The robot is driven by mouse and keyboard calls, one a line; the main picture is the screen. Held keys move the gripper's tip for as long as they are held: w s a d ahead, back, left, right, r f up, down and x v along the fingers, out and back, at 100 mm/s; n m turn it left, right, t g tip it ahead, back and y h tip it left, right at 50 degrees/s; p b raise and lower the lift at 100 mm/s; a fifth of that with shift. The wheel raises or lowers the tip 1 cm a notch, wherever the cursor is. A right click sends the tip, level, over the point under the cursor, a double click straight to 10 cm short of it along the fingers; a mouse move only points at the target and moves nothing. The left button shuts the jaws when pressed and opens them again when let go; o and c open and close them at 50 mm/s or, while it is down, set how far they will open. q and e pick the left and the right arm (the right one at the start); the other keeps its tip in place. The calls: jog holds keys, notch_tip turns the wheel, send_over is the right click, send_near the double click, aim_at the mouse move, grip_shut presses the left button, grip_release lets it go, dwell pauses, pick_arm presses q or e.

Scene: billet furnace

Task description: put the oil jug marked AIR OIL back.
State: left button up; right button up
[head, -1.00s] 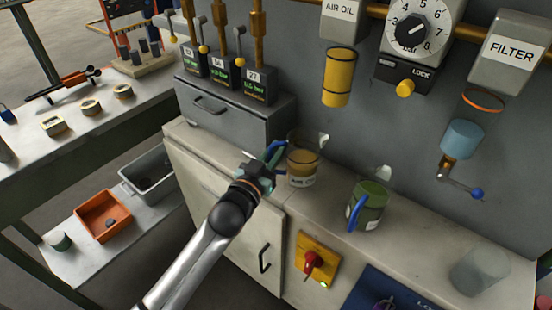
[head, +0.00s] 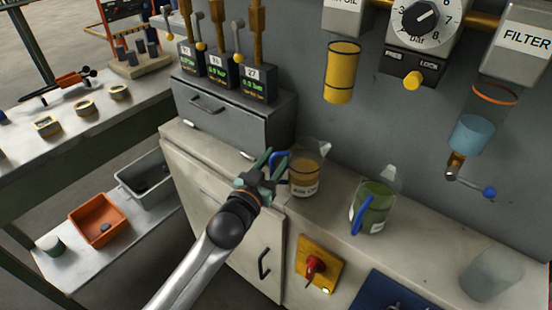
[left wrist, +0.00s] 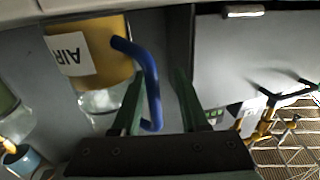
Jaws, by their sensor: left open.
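That gripper is open beside the handle. In the left wrist view the jug (left wrist: 95,75) appears upside down at upper left. There the handle (left wrist: 149,85) reaches into the space between the two green fingers (left wrist: 160,95), nearer the left one; contact cannot be told. My right gripper is not in view.
A green-oil jug (head: 374,207) with a blue handle stands right of the AIR OIL jug. A clear cup (head: 492,273) stands farther right. The drawer block (head: 235,115) is behind left. A yellow oil bowl (head: 341,72) and gauge panel are on the wall above.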

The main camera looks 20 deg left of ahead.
pick_arm(q)
jog(key=shift+r, duration=0.15)
jog(key=s+a+p, duration=0.1)
jog(key=s+a, duration=0.1)
jog(key=s, duration=0.9)
jog(key=s+d+f+g, duration=0.2)
jog(key=s+f+g, duration=0.2)
jog(key=s+f, duration=0.3)
jog(key=s+d+f+m+g, duration=0.1)
jog(key=s+f+g, duration=0.3)
jog(key=f, duration=1)
jog(key=s+d, duration=0.1)
jog(key=s, duration=0.2)
jog(key=shift+s+d+f+g+h, duration=0.2)
jog(key=shift+s+f+g+h, duration=0.1)
jog(key=shift+f+g, duration=0.1)
jog(key=shift+o, duration=0.2)
jog(key=shift+w+r, duration=0.1)
jog(key=shift+w, duration=0.05)
